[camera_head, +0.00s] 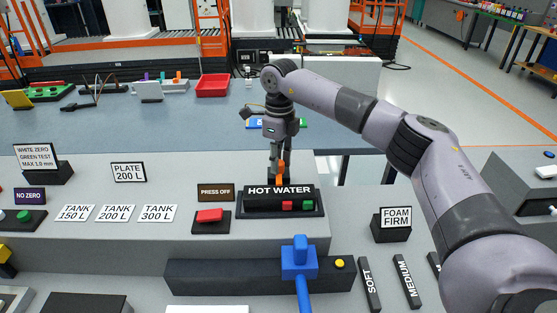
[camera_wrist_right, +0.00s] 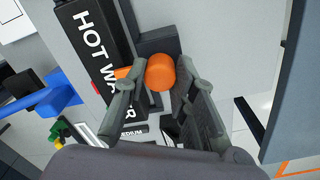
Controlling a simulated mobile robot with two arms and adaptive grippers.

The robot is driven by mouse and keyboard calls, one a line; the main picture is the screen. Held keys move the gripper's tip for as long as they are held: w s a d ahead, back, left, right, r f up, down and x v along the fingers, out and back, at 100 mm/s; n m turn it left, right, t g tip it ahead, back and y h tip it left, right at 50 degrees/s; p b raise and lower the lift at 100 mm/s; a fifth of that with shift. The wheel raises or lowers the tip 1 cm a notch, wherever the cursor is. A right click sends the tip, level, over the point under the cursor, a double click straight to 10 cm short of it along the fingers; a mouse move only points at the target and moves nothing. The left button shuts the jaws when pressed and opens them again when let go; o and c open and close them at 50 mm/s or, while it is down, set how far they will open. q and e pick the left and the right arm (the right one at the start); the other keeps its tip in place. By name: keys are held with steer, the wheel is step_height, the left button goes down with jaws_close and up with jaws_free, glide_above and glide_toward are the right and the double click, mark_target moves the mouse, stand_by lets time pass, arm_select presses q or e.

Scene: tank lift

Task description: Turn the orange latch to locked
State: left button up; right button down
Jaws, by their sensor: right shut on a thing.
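The orange latch (camera_head: 281,172) stands behind the black HOT WATER box (camera_head: 279,201) on the grey counter. In the right wrist view the latch (camera_wrist_right: 160,72) has a round orange knob and an orange arm that reaches left toward the box. My right gripper (camera_head: 282,157) comes down on the latch from above. In the wrist view its two fingers (camera_wrist_right: 162,90) lie on either side of the knob, shut on it. The fingers partly cover the latch in the head view. My left gripper is not in view.
A red button (camera_head: 210,215) under a PRESS OFF sign stands left of the box. A blue lever (camera_head: 300,259) on a dark bar is in front. A FOAM FIRM sign (camera_head: 396,220) stands to the right. A red tray (camera_head: 213,85) lies on the table behind.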

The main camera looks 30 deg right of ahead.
steer(key=c, duration=1.3)
jaws_free()
steer(key=shift+r, duration=0.15)
step_height(320, 180, up, 12)
steer(key=shift+w+d, duration=0.15)
